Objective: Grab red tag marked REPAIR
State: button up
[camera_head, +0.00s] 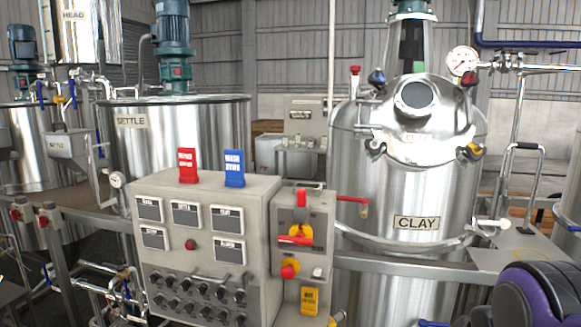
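A red tag (187,165) with white lettering stands upright on top of the grey control box, toward the left of its top face. Its lettering is too small to read surely. A blue tag (234,168) with white lettering stands to its right on the same top, apart from it. A yellow tag (310,300) is low on the panel to the right of the box. My gripper is not in view.
The control box (257,280) has label plates and several knobs on its front. A switch panel (318,215) with red handles adjoins its right side. The CLAY tank (390,200) stands at right, a SETTLE tank (135,150) behind. Pipes and rails flank the box.

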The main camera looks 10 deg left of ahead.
aim_at(188, 166)
jog(key=j+z, duration=0.1)
jog(key=j, duration=0.75)
jog(key=k+j, duration=0.15)
jog(key=j, duration=0.65)
jog(key=j+z, duration=0.15)
jog(key=j, duration=0.7)
jog(key=k, duration=0.05)
